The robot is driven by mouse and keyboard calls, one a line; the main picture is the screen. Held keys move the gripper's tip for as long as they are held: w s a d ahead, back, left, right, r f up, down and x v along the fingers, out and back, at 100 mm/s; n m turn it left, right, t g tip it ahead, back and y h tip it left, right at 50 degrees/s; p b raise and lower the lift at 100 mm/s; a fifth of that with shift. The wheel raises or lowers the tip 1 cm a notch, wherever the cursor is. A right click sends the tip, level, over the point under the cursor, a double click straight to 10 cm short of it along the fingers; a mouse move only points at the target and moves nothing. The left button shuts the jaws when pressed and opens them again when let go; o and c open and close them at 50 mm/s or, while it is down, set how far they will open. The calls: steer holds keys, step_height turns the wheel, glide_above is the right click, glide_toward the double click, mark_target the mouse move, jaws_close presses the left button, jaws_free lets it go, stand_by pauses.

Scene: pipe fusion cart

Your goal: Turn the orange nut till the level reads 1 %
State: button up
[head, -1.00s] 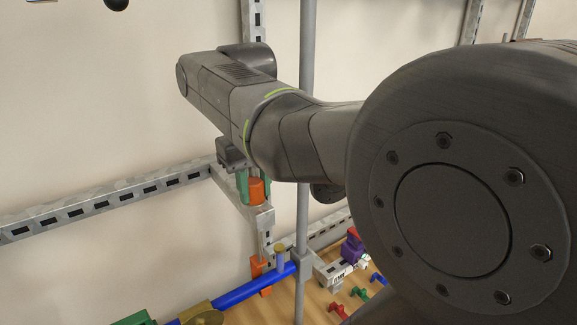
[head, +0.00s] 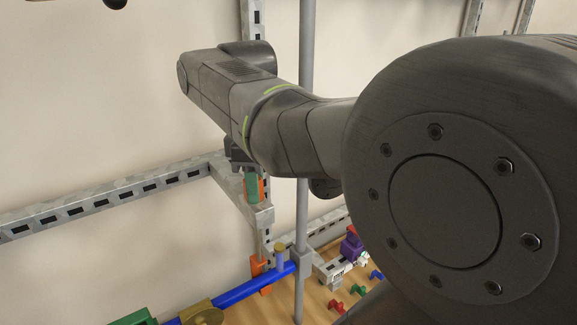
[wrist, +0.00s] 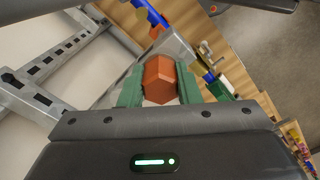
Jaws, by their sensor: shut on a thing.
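The orange nut (wrist: 160,79) is a faceted block between the two green fingers of my gripper (wrist: 160,88) in the wrist view. The fingers are shut on its sides. In the head view a green finger of my gripper (head: 251,186) covers most of the nut, and only a thin orange edge (head: 262,188) shows beside it. The nut sits at the top of a grey metal bracket (head: 262,217) on the wall frame. No level reading can be made out in either view.
A blue pipe (head: 240,293) runs below the bracket, with an orange clamp (head: 259,267) near it. A grey upright pole (head: 303,150) stands close to my arm. Small red, green and blue parts (head: 356,291) lie on the wooden surface at the lower right.

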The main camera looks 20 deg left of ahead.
steer(key=shift+n, duration=0.6)
steer(key=o, duration=1)
steer(key=shift+r, duration=0.1)
step_height(320, 180, up, 7)
steer(key=shift+r+b, duration=0.2)
steer(key=shift+b, duration=0.2)
steer(key=shift+f, duration=0.1)
stand_by(0.6)
